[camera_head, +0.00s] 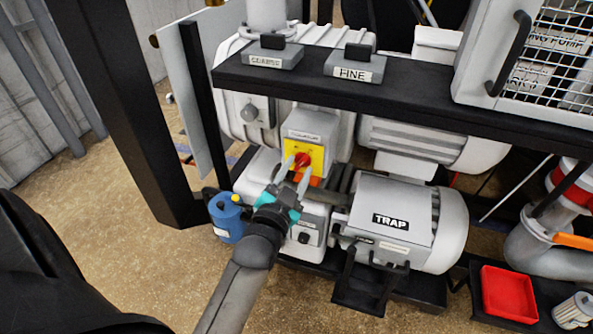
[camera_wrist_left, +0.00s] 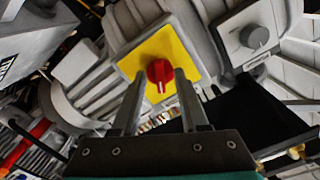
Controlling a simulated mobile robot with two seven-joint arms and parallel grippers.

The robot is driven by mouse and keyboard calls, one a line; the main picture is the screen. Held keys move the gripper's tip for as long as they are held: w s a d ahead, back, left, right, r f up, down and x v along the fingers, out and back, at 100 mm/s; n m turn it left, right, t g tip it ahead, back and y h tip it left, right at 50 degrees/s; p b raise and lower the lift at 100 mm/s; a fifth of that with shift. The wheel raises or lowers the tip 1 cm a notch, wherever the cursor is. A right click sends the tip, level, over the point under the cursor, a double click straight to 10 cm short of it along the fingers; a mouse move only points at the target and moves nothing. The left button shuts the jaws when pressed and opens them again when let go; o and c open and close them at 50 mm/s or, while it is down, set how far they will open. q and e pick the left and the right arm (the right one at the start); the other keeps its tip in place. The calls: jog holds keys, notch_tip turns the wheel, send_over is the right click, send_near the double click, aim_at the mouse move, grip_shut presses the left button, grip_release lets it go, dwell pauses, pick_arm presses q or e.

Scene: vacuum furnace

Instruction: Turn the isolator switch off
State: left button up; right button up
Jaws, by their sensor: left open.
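The isolator switch is a red knob (camera_head: 302,160) on a yellow plate (camera_head: 291,149), fixed to a grey box on the pump unit. In the left wrist view the red knob (camera_wrist_left: 160,72) shows a pale mark on its lower part, and the yellow plate (camera_wrist_left: 182,48) is tilted in the picture. My left gripper (camera_head: 295,172) is just in front of the knob, pointing at it. In the left wrist view its two fingers (camera_wrist_left: 158,88) are apart, with the knob between and just beyond their tips. I cannot tell whether they touch it. My right gripper is not in view.
A black shelf bar (camera_head: 420,92) with boxes labelled COARSE and FINE runs above the switch. A grey TRAP unit (camera_head: 390,248) stands right of my left gripper, and a blue canister (camera_head: 226,218) stands left. A red tray (camera_head: 509,294) lies at lower right.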

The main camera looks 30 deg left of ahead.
pick_arm(q)
grip_shut()
dwell(0.4)
jog(key=shift+r+n+p, duration=0.15)
jog(key=shift+n+p, duration=1.05)
jog(key=n+p, duration=0.2)
jog(key=shift+n, duration=0.4)
jog(key=n+p, duration=0.2)
jog(key=n, duration=0.1)
jog(key=shift+n, duration=0.3)
jog(key=shift+d+n+p, duration=0.1)
jog(key=shift+n+p, duration=0.4)
jog(key=shift+n, duration=1.3)
